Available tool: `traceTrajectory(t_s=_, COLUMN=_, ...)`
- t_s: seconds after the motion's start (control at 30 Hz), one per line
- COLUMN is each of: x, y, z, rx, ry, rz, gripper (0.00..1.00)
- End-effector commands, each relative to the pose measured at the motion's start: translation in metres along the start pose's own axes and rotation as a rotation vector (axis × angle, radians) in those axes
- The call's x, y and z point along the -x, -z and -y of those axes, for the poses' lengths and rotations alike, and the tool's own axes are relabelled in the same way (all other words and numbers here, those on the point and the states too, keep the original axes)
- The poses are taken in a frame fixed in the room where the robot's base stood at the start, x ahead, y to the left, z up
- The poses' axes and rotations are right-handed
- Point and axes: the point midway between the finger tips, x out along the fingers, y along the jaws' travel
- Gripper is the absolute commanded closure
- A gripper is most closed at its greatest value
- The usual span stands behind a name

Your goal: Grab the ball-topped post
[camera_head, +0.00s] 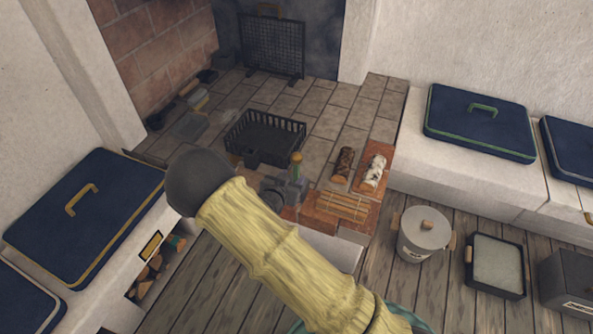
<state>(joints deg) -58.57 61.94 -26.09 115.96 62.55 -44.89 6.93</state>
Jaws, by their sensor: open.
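A slim post with a small golden-brown ball on top (296,158) stands upright at the front of the stone hearth, just right of the black fire basket. Its lower part is hidden behind grey machinery. That grey machinery looks like my gripper (284,189), open, partly hidden behind my pale yellow arm. It is close to the post's lower part; I cannot tell whether they touch. The fingertips are not clear.
The black fire basket (262,139) stands behind. A dark log (343,165), a white-barked log (375,172) and a bundle of sticks (342,205) lie right on reddish tiles. Blue-cushioned benches flank both sides.

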Motion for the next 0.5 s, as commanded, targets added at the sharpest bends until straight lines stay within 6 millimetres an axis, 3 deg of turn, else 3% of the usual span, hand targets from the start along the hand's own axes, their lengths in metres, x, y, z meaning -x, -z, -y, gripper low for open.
traceTrajectory(t_s=0.33, x=-0.045, y=-0.003, z=0.001, rx=-0.002, ry=-0.002, rz=-0.001, gripper=0.58)
traceTrajectory(t_s=0.5, x=-0.052, y=0.001, z=0.001, rx=0.0, ry=0.0, rz=-0.001, gripper=0.58)
